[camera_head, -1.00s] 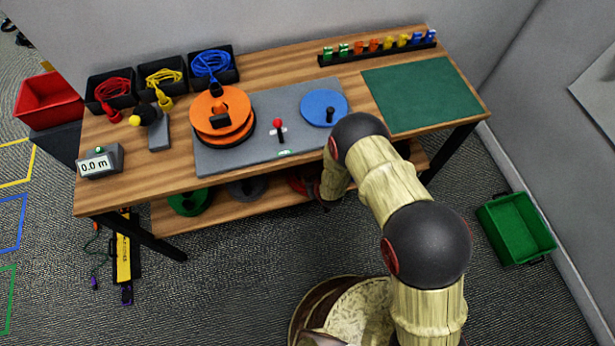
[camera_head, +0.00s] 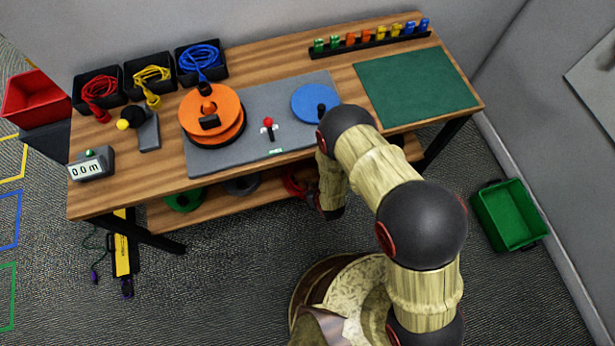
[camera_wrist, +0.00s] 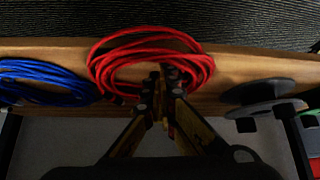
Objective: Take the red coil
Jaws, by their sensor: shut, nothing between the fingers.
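A red coil (camera_wrist: 150,48) of loose cable lies on the wooden lower shelf in the wrist view. In the head view a red patch of it (camera_head: 296,181) shows under the table edge, mostly hidden by my arm. My gripper (camera_wrist: 165,78) is shut and empty. Its fingertips overlap the near side of the coil in the wrist view, with red loops to both sides and beyond. I cannot tell whether they touch the cable. The gripper's fingers are not clearly visible in the head view.
On the shelf, a blue coil (camera_wrist: 45,82) lies left of the red one and a grey spool (camera_wrist: 258,97) right. The table (camera_head: 215,175) is above, with an orange reel (camera_head: 212,115) and a black bin of red cable (camera_head: 98,88). A green crate (camera_head: 510,215) stands on the floor at right.

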